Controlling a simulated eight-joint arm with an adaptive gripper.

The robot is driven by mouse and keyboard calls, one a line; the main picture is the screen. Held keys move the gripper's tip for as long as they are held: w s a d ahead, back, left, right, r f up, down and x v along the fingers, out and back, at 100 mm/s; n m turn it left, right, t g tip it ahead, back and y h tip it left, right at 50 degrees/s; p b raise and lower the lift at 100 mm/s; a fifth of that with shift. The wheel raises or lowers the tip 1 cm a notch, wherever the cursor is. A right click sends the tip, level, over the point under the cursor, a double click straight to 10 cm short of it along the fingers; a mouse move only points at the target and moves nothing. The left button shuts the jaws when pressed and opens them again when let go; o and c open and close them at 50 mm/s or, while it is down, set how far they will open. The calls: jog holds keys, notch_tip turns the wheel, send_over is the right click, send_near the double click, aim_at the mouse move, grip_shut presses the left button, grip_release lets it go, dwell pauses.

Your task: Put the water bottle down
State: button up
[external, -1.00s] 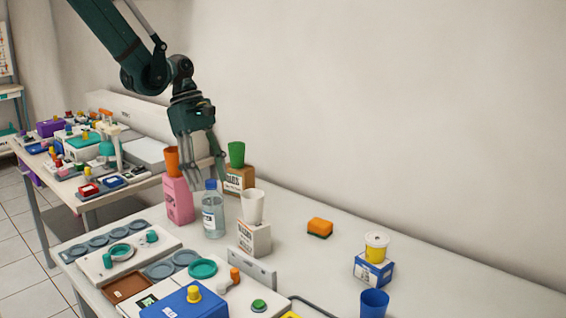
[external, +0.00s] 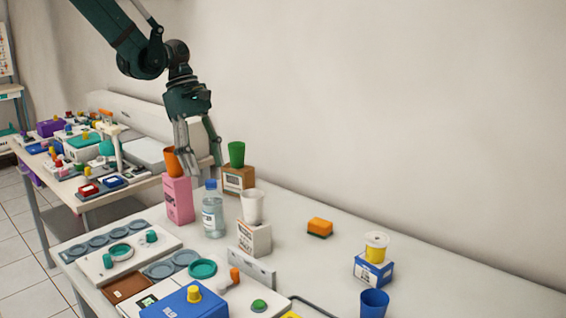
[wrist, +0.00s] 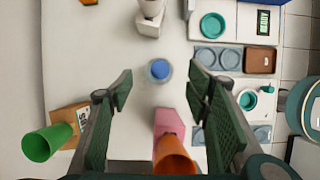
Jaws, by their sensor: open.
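The water bottle (external: 213,212) is clear with a blue cap and stands upright on the white table. In the wrist view its cap (wrist: 159,70) shows from above, between and a little beyond the fingertips. My gripper (external: 201,164) is open and empty, above and slightly behind the bottle, apart from it. In the wrist view the two fingers (wrist: 161,88) are spread wide with nothing between them. An orange cup (external: 171,162) on a pink box (external: 178,200) sits close to one finger and looks tilted; I cannot tell whether they touch.
A green cup (external: 237,154) on a brown box (external: 238,180) stands behind the bottle. A white cup (external: 252,206) on a white box (external: 254,238) stands to its right. Trays and a blue box (external: 185,303) fill the front. The table around the orange sponge (external: 320,227) is mostly clear.

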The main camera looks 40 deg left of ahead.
jog(key=s+a+r+m+t+y, duration=0.1)
jog(key=s+a+r+m+t, duration=0.1)
jog(key=s+r+m, duration=0.35)
jog(key=s+a+r+m+t+y, duration=0.1)
jog(key=s+a+r+m, duration=0.15)
jog(key=s+r, duration=0.55)
jog(key=s+a+r+m+t+y, duration=0.1)
jog(key=s+a+r+m+t, duration=0.1)
jog(key=s, duration=0.5)
jog(key=s+a+r+m+t+y, duration=0.1)
jog(key=s+a+r+m+t, duration=0.1)
jog(key=s+a+r+m, duration=0.2)
jog(key=shift+s+r+m, duration=1.05)
jog(key=shift+s+m, duration=0.95)
jog(key=shift+s, duration=0.2)
jog(key=shift+f, duration=0.1)
